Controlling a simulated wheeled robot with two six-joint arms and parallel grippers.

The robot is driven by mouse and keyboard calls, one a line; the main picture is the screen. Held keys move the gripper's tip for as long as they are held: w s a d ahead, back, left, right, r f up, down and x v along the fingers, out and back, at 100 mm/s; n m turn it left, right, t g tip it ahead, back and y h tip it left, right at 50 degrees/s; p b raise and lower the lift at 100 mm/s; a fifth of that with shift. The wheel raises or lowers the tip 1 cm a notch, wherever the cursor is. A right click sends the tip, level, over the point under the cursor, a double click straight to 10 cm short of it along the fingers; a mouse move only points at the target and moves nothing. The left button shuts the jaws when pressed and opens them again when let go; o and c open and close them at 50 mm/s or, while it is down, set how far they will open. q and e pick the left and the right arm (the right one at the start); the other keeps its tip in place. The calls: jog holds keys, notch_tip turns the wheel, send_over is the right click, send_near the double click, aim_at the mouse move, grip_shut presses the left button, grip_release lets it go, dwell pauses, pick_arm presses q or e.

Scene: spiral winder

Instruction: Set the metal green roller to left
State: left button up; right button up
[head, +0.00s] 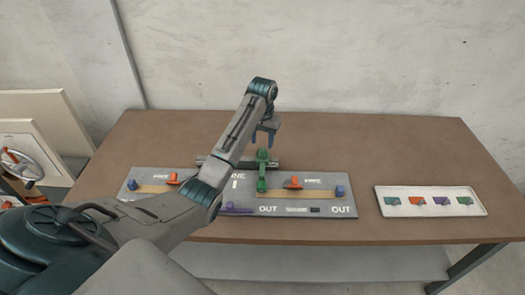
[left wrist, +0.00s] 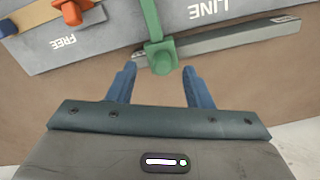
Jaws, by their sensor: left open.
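The green roller (head: 262,157) stands on a dark metal bar (head: 208,161) at the back middle of a grey panel, with a green arm running toward the front. In the left wrist view its green block (left wrist: 160,57) lies just beyond and between my fingertips, over the grey bar (left wrist: 235,40). My left gripper (head: 263,138) is open, just behind and above the roller in the head view. Its two blue fingers also show in the left wrist view (left wrist: 160,80), with nothing held between them. My forearm hides part of the panel's left half. My right gripper is out of view.
The grey panel (head: 240,205) carries orange knobs (head: 293,182), blue blocks (head: 340,191) and a purple lever (head: 237,209). A white tray (head: 410,211) with several small coloured pieces lies at the right. The brown table (head: 370,145) is clear behind the tray.

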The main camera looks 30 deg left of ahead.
aim_at(262, 150)
pick_arm(q)
jog(key=f+p, duration=0.1)
jog(key=f, duration=0.1)
jog(key=w+f+p, duration=0.1)
jog(key=f, duration=0.1)
jog(key=a+f+p, duration=0.1)
jog(key=f, duration=0.1)
jog(key=shift+w, duration=0.4)
jog(key=shift+a+f, duration=0.1)
jog(key=shift+f, duration=0.7)
grip_shut()
